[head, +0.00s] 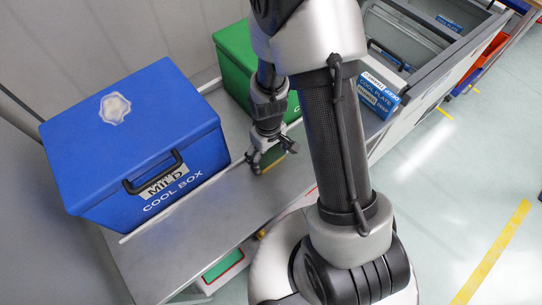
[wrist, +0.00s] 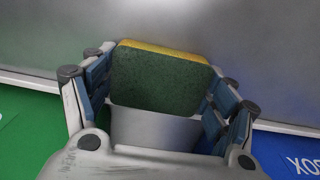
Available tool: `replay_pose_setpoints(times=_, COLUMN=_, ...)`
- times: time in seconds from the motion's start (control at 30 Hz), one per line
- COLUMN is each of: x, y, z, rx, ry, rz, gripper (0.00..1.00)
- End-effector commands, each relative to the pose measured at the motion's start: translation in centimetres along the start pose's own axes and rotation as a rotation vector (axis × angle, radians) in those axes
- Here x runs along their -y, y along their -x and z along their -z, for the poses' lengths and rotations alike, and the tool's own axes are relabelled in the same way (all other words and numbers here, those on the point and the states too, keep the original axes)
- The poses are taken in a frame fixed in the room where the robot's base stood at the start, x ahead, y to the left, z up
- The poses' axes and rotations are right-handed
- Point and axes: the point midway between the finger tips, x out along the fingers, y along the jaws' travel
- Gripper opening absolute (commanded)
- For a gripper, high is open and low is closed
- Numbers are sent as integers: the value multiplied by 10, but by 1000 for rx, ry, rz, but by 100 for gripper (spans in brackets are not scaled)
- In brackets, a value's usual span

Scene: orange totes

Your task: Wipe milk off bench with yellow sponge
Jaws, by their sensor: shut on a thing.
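My gripper (head: 266,158) is low over the grey bench (head: 215,222), between the blue box and the green box. In the wrist view my gripper (wrist: 160,88) is shut on the sponge (wrist: 158,78), with a finger on each side of it. The sponge has a dark green face towards the camera and a yellow layer along its far edge. In the head view only a small part of the sponge (head: 274,161) shows under the fingers. I cannot tell whether it touches the bench. I cannot make out any milk on the bench.
A blue cool box (head: 120,150) with a pale patch on its lid stands at left. A green box (head: 235,55) stands behind my arm. A cool plate carton (head: 378,95) is at right. A thin pale strip (head: 180,206) runs along the blue box. The bench front is clear.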

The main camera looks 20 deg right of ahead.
Motion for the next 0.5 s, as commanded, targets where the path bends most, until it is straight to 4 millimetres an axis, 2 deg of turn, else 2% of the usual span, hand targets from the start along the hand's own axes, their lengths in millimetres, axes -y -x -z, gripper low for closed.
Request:
replay_pose_setpoints(times=0.03, x=-1, y=0, z=5, rx=-13, ry=0, rz=-4, gripper=48)
replay_pose_setpoints(times=0.23, x=-1, y=4, z=5, rx=-13, ry=1, rz=-4, gripper=48)
replay_pose_setpoints(times=0.5, x=-1, y=31, z=3, rx=-10, ry=1, rz=-3, gripper=48)
